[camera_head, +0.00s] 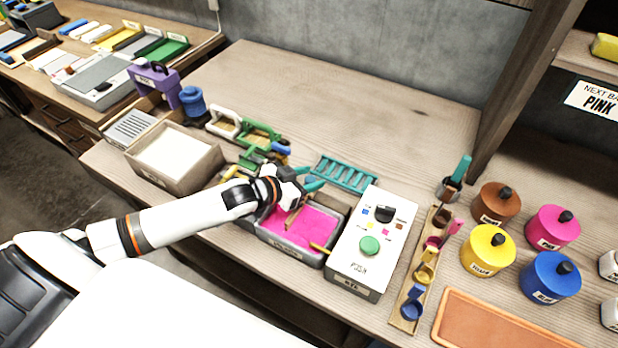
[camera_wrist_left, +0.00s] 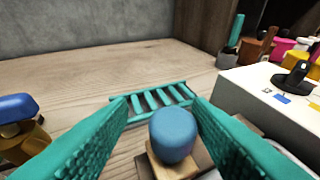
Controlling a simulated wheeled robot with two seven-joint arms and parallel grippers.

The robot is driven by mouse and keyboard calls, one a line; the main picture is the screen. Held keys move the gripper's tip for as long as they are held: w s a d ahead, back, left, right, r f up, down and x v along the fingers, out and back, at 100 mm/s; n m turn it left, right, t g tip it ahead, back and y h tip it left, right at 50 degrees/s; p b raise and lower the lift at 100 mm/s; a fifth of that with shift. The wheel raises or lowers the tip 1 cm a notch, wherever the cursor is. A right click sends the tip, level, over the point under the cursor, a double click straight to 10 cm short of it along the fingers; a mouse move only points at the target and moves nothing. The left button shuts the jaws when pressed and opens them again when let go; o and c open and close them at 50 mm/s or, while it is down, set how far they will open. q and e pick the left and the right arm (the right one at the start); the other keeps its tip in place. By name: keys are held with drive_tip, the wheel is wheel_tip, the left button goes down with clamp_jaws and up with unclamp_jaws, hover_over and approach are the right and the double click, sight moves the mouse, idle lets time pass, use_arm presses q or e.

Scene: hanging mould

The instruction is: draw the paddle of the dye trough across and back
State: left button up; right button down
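The dye trough (camera_head: 262,236) is a grey tray of pink dye (camera_head: 300,228) on the bench, left of the white button box. A wooden bar (camera_head: 293,217), seemingly part of the paddle, rises from the dye. My left gripper (camera_head: 312,178) is over the trough's back edge, its teal fingers apart. In the left wrist view a blue rounded knob (camera_wrist_left: 172,135) on a wooden piece (camera_wrist_left: 170,166) sits between the spread fingers (camera_wrist_left: 160,104), with gaps visible beside it. My arm hides that knob in the head view. My right gripper is in neither view.
A teal slatted rack (camera_head: 345,173) lies behind the trough. The white box (camera_head: 368,245) with a green button stands close on its right. A tray with white contents (camera_head: 172,155) is at left. Coloured pots (camera_head: 490,250) and scoops (camera_head: 425,265) are at right. The bench behind is clear.

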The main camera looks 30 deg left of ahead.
use_arm(q)
drive_tip(key=shift+d, duration=0.1)
drive_tip(key=shift+s, duration=0.3)
drive_tip(key=v, duration=1.1)
drive_tip(key=shift+s+a+b, duration=0.2)
drive_tip(key=shift+a+b, duration=0.1)
drive_tip(key=shift+b, duration=0.15)
drive_tip(key=shift+r, duration=0.1)
drive_tip(key=x, duration=1.2)
drive_tip(key=shift+w+d+p, duration=0.1)
drive_tip(key=shift+d+p, duration=0.3)
drive_tip(key=shift+c, duration=0.6)
